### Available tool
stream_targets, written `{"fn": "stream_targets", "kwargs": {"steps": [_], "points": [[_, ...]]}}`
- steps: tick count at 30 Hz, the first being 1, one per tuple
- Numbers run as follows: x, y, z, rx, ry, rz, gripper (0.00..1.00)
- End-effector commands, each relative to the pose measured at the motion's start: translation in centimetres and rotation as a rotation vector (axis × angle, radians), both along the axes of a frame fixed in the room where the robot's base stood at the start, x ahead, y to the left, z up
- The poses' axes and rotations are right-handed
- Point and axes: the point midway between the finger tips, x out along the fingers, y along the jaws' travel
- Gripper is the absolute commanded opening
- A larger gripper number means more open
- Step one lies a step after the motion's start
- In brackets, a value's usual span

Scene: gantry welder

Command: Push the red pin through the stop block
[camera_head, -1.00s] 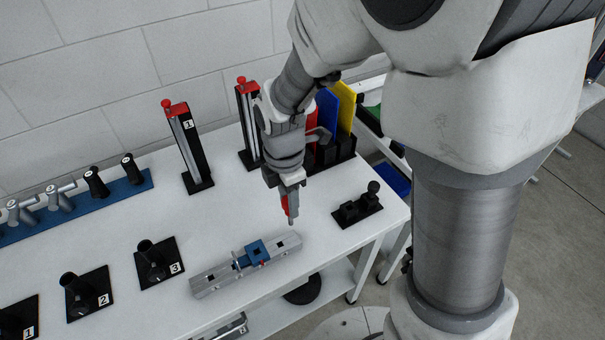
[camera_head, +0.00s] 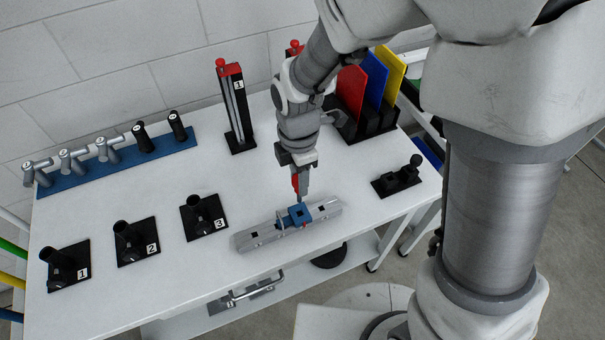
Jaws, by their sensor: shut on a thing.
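The stop block (camera_head: 300,213) is blue and sits on a grey metal rail (camera_head: 262,236) near the table's front edge. A small red tip (camera_head: 304,226) shows at the block's near side; it looks like the red pin, but is too small to tell how far in it is. My gripper (camera_head: 300,188) points down just above and behind the block. It is shut on a slim thing with a red part (camera_head: 295,184), mostly hidden by the fingers. I cannot tell whether the thing's lower end touches the block.
Black numbered holders (camera_head: 133,240) stand left of the rail. A black fixture with a knob (camera_head: 397,178) stands to the right. A red-topped column (camera_head: 233,105) and a rack of coloured plates (camera_head: 372,90) stand behind. A blue tool rail (camera_head: 115,165) lies at the back left.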

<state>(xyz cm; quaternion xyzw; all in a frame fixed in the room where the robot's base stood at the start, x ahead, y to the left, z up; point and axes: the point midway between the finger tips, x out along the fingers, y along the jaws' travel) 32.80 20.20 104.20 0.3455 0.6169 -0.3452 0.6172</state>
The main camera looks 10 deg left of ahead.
Motion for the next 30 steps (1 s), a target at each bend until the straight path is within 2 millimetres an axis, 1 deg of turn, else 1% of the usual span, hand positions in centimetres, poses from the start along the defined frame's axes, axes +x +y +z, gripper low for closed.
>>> {"fn": "stream_targets", "kwargs": {"steps": [12,15,19,30], "points": [[0.0,0.0,-3.7,-0.001,0.002,-0.001,0.00],[0.0,0.0,-4.3,-0.001,0.002,0.000,0.00],[0.0,0.0,-4.7,-0.001,0.001,0.000,0.00],[0.0,0.0,-4.6,0.000,0.000,-0.001,0.00]]}}
